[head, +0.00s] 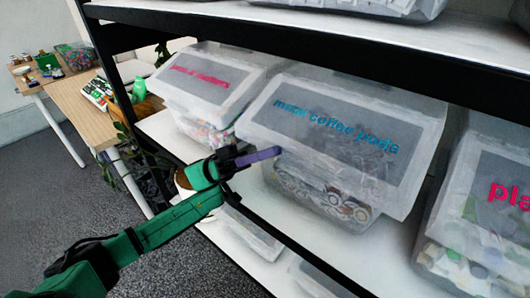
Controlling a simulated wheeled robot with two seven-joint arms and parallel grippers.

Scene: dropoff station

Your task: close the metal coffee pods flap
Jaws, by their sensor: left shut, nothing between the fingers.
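The metal coffee pods bin (300,197) is a translucent box on the middle shelf, with several pods showing through its front. Its flap (340,112) is a grey, frosted panel with blue lettering, and it slopes down over the upper front. I cannot tell how far it stands from fully closed. My left gripper (276,153) has purple fingers, shut and empty, with the tips at the flap's lower left part. I cannot tell whether they touch it. My right gripper is not in view.
A bin with pink lettering (198,80) stands to the left, and another (490,200) to the right. The black rail (290,250) runs along the white shelf's front. More bins sit above and below. Wooden tables (85,105) and a plant are at the far left.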

